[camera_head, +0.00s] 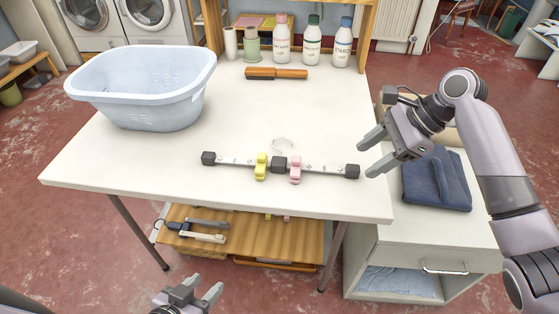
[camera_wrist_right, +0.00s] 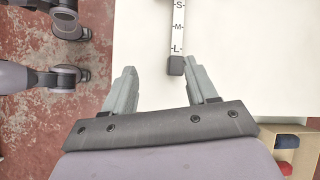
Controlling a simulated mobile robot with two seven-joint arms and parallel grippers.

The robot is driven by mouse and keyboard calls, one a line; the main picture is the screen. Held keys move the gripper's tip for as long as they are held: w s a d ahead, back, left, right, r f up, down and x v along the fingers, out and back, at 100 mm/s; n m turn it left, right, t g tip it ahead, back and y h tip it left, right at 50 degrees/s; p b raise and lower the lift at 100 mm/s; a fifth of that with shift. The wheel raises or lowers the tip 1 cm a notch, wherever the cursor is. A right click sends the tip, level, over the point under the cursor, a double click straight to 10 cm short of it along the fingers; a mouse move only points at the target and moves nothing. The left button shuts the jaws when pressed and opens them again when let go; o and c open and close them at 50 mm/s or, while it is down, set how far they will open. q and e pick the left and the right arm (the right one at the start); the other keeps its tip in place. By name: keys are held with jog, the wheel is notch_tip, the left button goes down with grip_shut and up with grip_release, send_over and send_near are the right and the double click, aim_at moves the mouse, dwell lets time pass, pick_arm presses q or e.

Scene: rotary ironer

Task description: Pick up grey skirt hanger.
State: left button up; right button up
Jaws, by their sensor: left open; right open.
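The skirt hanger (camera_head: 279,163) lies flat across the white table, with dark grey end blocks and centre block, a yellow clip (camera_head: 261,167), a pink clip (camera_head: 295,169) and a pale hook pointing to the back. My right gripper (camera_head: 369,155) is open and empty, close to the hanger's right end. In the right wrist view the hanger's end block (camera_wrist_right: 176,65) shows between the open fingertips (camera_wrist_right: 162,74), nearer the right finger; I cannot tell the height gap. My left gripper (camera_head: 206,286) is open and empty, low in front of the table.
A pale blue basin (camera_head: 145,85) stands on the table's left. A brown-handled tool (camera_head: 276,73) and several bottles (camera_head: 312,45) are at the back. Folded blue cloth (camera_head: 436,182) lies on the cabinet (camera_head: 420,242) at right. A wooden shelf (camera_head: 285,238) is below the table.

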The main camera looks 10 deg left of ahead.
jog(key=w+d+r+m+h, duration=0.2)
jog(key=w+d+r+m, duration=0.1)
jog(key=r, duration=0.2)
send_near(354, 167)
jog(key=x, duration=0.3)
jog(key=shift+d+f, duration=0.1)
jog(key=shift+d, duration=0.25)
jog(key=shift+a+x, duration=0.15)
jog(key=shift+x, duration=1.25)
jog(key=shift+a+x, duration=0.15)
jog(key=shift+x, duration=1.3)
jog(key=shift+s, duration=0.1)
jog(key=shift+r, duration=0.2)
grip_shut()
